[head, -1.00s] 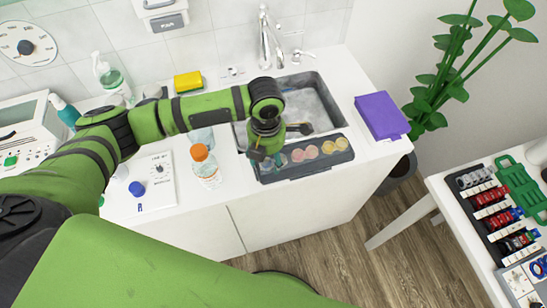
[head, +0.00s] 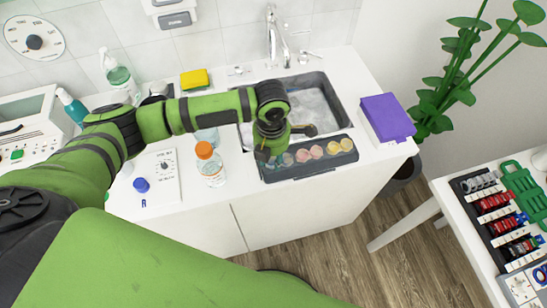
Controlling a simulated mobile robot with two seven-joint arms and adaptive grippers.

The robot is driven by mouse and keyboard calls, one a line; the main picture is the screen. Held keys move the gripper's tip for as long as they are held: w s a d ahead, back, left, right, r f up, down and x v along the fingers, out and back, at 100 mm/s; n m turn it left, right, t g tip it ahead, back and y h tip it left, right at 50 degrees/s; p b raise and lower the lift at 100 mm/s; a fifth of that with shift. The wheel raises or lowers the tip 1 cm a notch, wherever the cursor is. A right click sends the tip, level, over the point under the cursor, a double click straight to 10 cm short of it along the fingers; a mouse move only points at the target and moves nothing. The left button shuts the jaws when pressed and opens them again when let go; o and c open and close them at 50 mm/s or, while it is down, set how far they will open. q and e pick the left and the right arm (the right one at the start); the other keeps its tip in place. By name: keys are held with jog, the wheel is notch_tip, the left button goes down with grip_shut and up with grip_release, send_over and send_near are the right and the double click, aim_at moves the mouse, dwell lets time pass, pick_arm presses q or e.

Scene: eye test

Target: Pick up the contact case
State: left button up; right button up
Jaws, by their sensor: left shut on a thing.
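My left gripper (head: 264,153) points down at the left end of a dark grey tray (head: 312,171) on the counter's front edge. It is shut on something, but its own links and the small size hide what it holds. The tray has a row of compartments with several round pieces, pink, yellow and bluish. The leftmost part of the tray is partly covered by the gripper. I cannot make out for sure which thing is the contact case. My right gripper is not in view.
A clear bottle with an orange cap (head: 209,165) stands close left of the gripper. Behind are the sink (head: 337,96) and faucet (head: 272,40). A purple box (head: 387,117) lies right of the sink. A side table (head: 448,208) with racks stands at the right.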

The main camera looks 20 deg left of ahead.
aim_at(272, 162)
pick_arm(q)
notch_tip(272, 162, up, 3)
jog(key=shift+w+r+b, duration=0.1)
jog(key=shift+r+b, duration=0.1)
jog(key=shift+b, duration=0.45)
jog(key=s+d+r+b, duration=0.1)
jog(key=d+r+b, duration=0.2)
jog(key=d+r, duration=0.4)
jog(key=d, duration=0.4)
jog(key=shift+s+d+r, duration=0.2)
jog(key=shift+s+d, duration=0.1)
jog(key=shift+s, duration=0.05)
